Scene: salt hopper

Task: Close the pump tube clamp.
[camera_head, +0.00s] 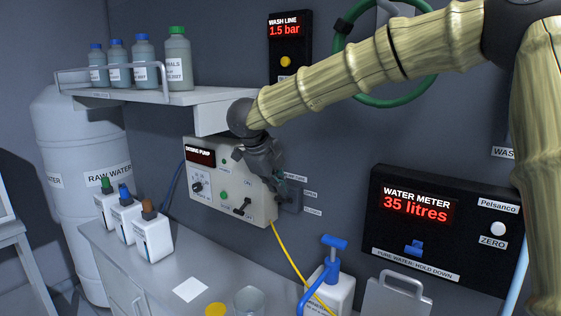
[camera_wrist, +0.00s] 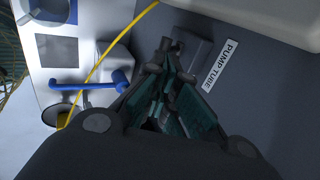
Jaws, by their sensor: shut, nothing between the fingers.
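The pump tube clamp is a small dark grey block (camera_head: 290,203) on the wall at the right side of the dosing pump (camera_head: 232,183). Labels "OPEN" and "CLOSED" sit to its right, one above the other. My gripper (camera_head: 279,186) is right in front of the clamp and covers much of it. In the wrist view my gripper (camera_wrist: 172,47) has its fingers together, with nothing held, beside the grey clamp block (camera_wrist: 192,52) and its "PUMP TUBE" label. The clamp's lever is hidden or too dark to make out, so its position and any contact are unclear.
A yellow tube (camera_head: 288,252) runs down from the pump. A white container with a blue pump top (camera_head: 333,242) and a clear beaker (camera_head: 249,300) stand below. The shelf (camera_head: 150,95) is above left. The water meter (camera_head: 440,225) is at right.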

